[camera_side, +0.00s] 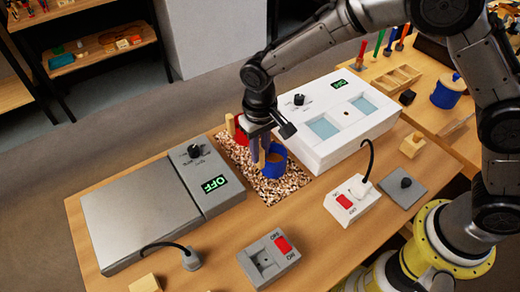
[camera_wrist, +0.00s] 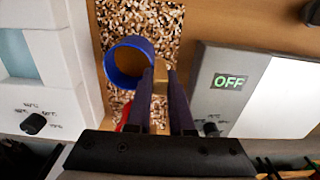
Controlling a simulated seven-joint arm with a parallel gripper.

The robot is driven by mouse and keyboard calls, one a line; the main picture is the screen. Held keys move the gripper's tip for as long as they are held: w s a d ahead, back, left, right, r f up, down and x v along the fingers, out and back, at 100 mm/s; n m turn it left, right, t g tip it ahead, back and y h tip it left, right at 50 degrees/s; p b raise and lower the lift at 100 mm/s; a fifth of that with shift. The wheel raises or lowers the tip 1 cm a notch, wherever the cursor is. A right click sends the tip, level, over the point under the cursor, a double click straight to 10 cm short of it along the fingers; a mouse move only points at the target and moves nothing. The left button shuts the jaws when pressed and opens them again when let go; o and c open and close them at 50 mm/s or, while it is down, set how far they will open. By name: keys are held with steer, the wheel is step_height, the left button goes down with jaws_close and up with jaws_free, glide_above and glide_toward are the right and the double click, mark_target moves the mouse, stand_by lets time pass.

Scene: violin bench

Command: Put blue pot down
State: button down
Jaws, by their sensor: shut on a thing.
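The blue pot (camera_side: 273,163) is a round open cup with brown contents or a brown inside. It shows in the wrist view (camera_wrist: 131,62) just left of the fingertips. My gripper (camera_side: 258,150) is shut on its tan wooden handle, which shows between the fingers in the wrist view (camera_wrist: 160,80). The pot is upright, over or on the speckled mat (camera_side: 288,188); I cannot tell whether its base touches. A red pot (camera_side: 240,131) with a wooden handle stands behind it on the mat, partly hidden by my gripper.
A grey hotplate (camera_side: 140,215) reading OFF lies left of the mat. A white bath unit (camera_side: 340,115) with two blue wells stands right. In front are a switch box with a plug (camera_side: 352,200) and a grey socket box (camera_side: 268,258). A blue lidded jar (camera_side: 447,93) stands far right.

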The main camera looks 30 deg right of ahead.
steer(key=shift+f, duration=0.1)
steer(key=c, duration=0.8)
jaws_free()
step_height(320, 180, up, 12)
steer(key=shift+r, duration=0.2)
